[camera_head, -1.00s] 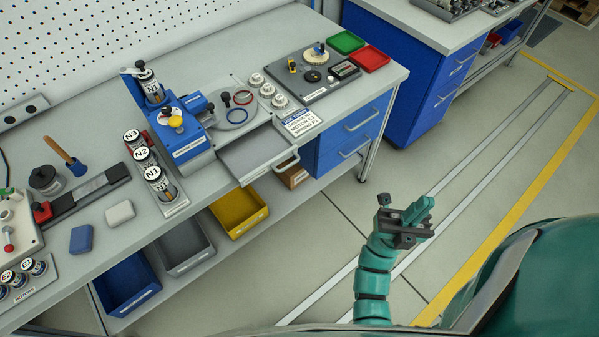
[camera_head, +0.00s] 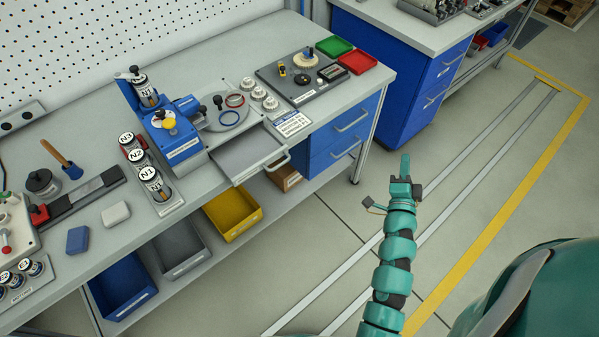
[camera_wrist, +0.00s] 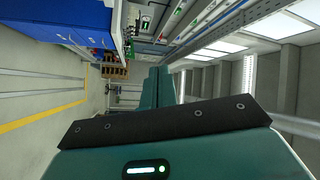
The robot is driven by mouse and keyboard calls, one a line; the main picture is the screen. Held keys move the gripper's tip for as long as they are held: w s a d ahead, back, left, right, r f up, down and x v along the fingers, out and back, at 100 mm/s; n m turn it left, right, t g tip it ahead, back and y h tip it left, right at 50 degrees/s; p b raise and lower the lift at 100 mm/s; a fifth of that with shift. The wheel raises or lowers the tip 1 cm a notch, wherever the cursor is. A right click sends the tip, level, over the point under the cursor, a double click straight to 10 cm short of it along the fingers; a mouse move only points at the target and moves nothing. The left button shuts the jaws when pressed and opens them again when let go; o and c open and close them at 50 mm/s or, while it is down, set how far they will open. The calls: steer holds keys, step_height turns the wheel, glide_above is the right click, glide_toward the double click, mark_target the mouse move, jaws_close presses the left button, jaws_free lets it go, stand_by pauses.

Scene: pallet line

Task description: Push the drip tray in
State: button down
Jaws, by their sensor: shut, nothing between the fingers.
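The drip tray (camera_head: 243,158) is a flat grey tray with a metal handle (camera_head: 277,161) at its front right. It sticks out from the bench's front edge beside the blue machine (camera_head: 172,135). My gripper (camera_head: 405,160) is over the aisle, to the right of the tray and well apart from it, with its fingers pointing up in the picture. The fingers show pressed together in the wrist view (camera_wrist: 158,88), with nothing between them. The tray is not in the wrist view.
The grey bench (camera_head: 80,210) carries numbered canisters (camera_head: 150,183) and a turntable (camera_head: 225,115). Blue drawers (camera_head: 345,135) sit under its right end. Yellow (camera_head: 232,212), grey and blue bins stand on the shelf below. The floor around my arm is clear.

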steer(key=s+a+f+n+g+y, duration=0.1)
steer(key=a+f+n+g+y, duration=0.25)
steer(key=a+y, duration=0.65)
steer(key=s+a+f+n+g+y, duration=0.1)
steer(key=a+f+n+g+y, duration=0.4)
steer(key=a, duration=0.8)
steer(key=m+t+p, duration=0.2)
steer(key=m+p, duration=0.1)
steer(key=p, duration=0.3)
glide_toward(262, 147)
steer(key=s+d, duration=0.1)
steer(key=s, duration=0.1)
steer(key=s+d, duration=0.1)
steer(key=s, duration=0.1)
steer(key=shift+d, duration=0.35)
steer(key=shift+w+a+f, duration=0.35)
steer(key=shift+w, duration=0.05)
steer(key=shift+w, duration=0.1)
steer(key=w+a+b, duration=0.1)
steer(key=w+a, duration=0.1)
steer(key=w, duration=0.1)
steer(key=w+a+b, duration=0.2)
steer(key=w+a, duration=0.1)
steer(key=w, duration=0.1)
steer(key=w+a+b, duration=0.2)
steer(key=w, duration=0.1)
steer(key=shift+w+a, duration=0.35)
steer(key=shift+w, duration=0.05)
steer(key=shift+r, duration=0.35)
